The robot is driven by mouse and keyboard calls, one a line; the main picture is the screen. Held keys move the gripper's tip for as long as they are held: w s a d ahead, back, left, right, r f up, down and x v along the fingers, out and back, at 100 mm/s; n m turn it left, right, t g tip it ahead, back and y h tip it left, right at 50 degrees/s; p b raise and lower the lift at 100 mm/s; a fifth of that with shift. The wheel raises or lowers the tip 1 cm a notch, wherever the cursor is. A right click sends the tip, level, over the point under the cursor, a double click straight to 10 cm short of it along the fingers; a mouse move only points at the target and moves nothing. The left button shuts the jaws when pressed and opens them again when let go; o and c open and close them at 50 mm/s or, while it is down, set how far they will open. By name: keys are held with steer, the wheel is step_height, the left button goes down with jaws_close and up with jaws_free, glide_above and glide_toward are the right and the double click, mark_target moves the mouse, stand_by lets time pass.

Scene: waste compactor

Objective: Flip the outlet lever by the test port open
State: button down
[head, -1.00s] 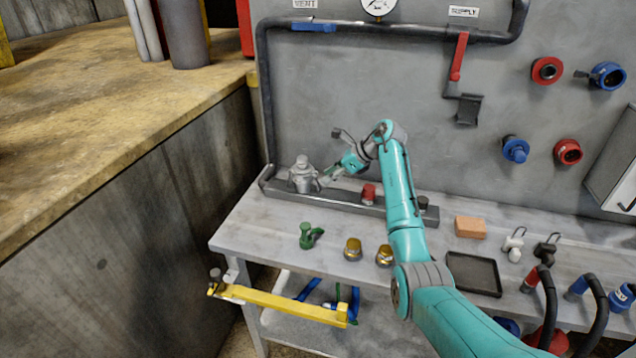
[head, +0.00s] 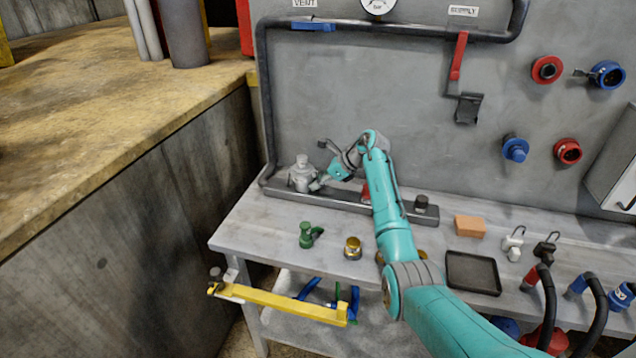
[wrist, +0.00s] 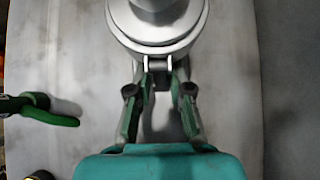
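A silver fitting (head: 302,176) stands upright at the left end of the dark rail on the bench. It fills the top of the wrist view (wrist: 158,20), with a small metal lug (wrist: 158,66) on its near side. My gripper (wrist: 159,92) is close in front of this lug, with a gap between its fingers; nothing is clearly clamped. In the head view my gripper (head: 325,181) is beside the fitting's right side. A green-handled valve (head: 308,236) stands on the bench front, its green handle (wrist: 48,112) left in the wrist view. No readable label marks the outlet lever.
A red lever (head: 459,58) hangs from the supply pipe and a blue lever (head: 313,27) lies along the vent pipe. A brass fitting (head: 352,248), black tray (head: 472,272) and orange block (head: 469,226) are on the bench. A yellow bar (head: 285,303) crosses its front.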

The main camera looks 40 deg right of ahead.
steer(key=shift+r+g+h, duration=0.15)
steer(key=shift+g+h, duration=0.25)
steer(key=shift+s+d+r+g+h, duration=0.1)
steer(key=shift+s+d+g+h, duration=0.15)
steer(key=shift+g+h, duration=0.4)
steer(key=shift+s+d+r+g+h, duration=0.1)
steer(key=shift+s+g+h, duration=0.1)
steer(key=shift+g+h, duration=0.4)
steer(key=c, duration=1.2)
jaws_free()
steer(key=v, duration=1.2)
steer(key=shift+w+d, duration=0.15)
steer(key=shift+w, duration=0.05)
